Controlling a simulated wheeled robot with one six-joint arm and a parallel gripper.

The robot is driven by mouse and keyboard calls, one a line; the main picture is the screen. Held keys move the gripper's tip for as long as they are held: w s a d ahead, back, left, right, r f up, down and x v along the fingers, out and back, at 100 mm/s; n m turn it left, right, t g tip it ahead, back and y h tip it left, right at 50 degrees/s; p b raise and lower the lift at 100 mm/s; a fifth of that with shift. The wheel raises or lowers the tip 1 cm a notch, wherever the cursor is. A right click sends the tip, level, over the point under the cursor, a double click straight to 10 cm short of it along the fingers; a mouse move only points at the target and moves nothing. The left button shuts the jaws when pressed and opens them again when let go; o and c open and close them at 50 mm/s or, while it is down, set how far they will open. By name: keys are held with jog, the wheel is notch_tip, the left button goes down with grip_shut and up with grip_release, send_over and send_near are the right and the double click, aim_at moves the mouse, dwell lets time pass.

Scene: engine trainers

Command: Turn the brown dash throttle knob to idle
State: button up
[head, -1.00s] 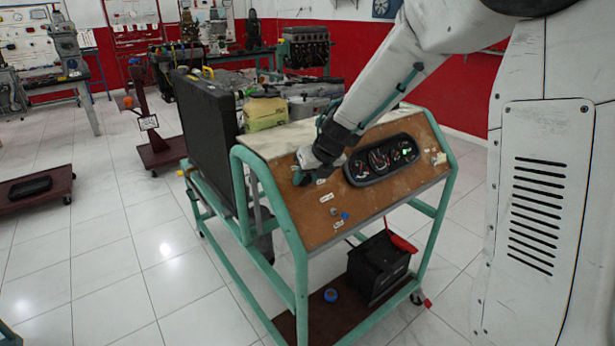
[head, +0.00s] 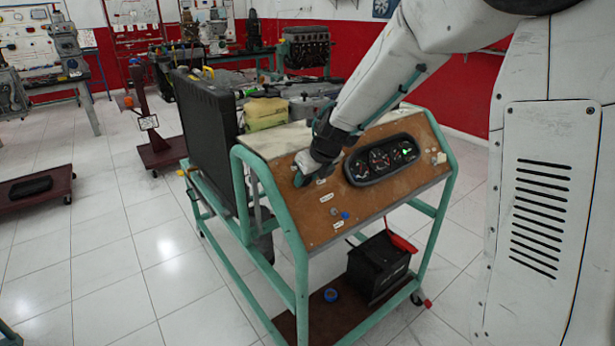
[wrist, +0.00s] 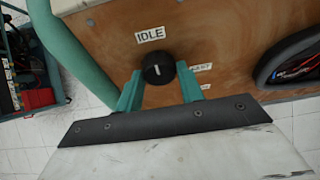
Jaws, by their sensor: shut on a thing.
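The throttle knob (wrist: 157,69) is round and black in the wrist view, on the brown dash panel (wrist: 110,45). Its short white mark runs nearly up and down in the picture. The IDLE label (wrist: 150,35) is just above it, and a FAST label (wrist: 201,67) is to its right. My gripper (wrist: 159,76) has its teal fingers on either side of the knob, shut on it. In the head view my gripper (head: 301,179) is at the upper left of the panel and hides the knob.
A gauge cluster (head: 381,160) sits right of my gripper on the panel. A blue knob (head: 345,215) and small labels are lower down. The green frame (head: 295,265) carries the panel. A black radiator (head: 208,135) stands left. A black battery (head: 378,268) is below.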

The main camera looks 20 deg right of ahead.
jog(key=o, duration=1)
jog(key=v, duration=0.7)
jog(key=shift+s+r, duration=0.25)
jog(key=shift+r, duration=0.05)
